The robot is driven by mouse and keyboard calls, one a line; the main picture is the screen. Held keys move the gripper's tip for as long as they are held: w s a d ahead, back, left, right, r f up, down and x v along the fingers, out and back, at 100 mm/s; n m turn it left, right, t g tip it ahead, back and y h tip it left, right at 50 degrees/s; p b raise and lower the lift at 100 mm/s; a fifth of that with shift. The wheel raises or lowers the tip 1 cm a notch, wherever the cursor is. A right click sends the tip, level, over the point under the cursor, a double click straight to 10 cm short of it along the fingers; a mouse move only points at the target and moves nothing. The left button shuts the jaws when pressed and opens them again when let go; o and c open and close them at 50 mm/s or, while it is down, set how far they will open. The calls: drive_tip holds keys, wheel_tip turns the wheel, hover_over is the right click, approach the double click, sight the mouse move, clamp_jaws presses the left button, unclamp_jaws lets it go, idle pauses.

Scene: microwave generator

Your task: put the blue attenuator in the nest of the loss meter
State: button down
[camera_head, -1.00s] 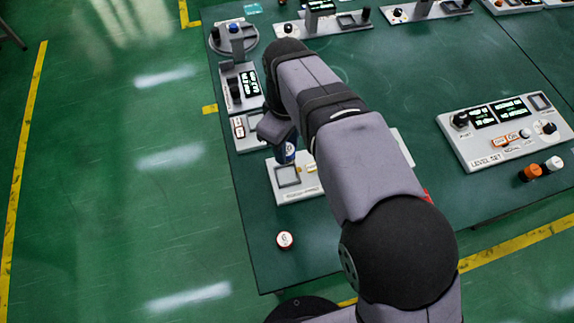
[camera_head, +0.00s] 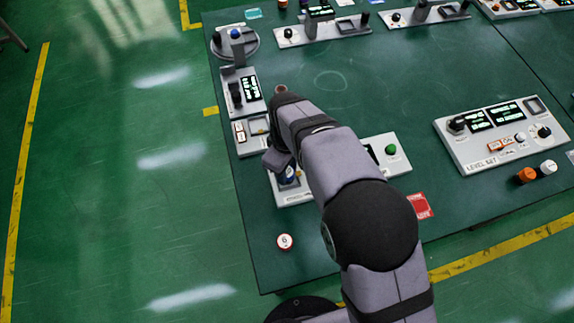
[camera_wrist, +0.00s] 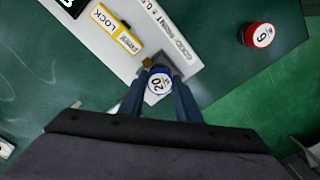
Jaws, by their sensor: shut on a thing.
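The blue attenuator (camera_wrist: 158,82), with a white top marked 20, is between my gripper's fingers (camera_wrist: 158,98) in the wrist view. My gripper (camera_head: 284,164) is shut on it. In the head view the blue attenuator (camera_head: 288,177) is at the nest at the left end of the loss meter (camera_head: 293,199). The nest (camera_wrist: 177,64) shows partly as a grey square frame beyond the attenuator in the wrist view. I cannot tell whether the attenuator is seated or just above. The yellow LOCK piece (camera_wrist: 115,28) is beside the nest. My arm hides the meter's middle.
A red and white cap marked 6 (camera_head: 284,241) stands alone near the table's front left. A red card (camera_head: 419,206) lies right of my arm. The LEVEL SET panel (camera_head: 505,135) stands at the right. Other panels line the table's left and back.

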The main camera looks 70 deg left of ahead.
drive_tip(key=shift+f, duration=0.25)
drive_tip(key=c, duration=1.3)
unclamp_jaws()
wheel_tip(320, 180, up, 12)
drive_tip(key=b, duration=0.3)
drive_tip(key=shift+r, duration=0.2)
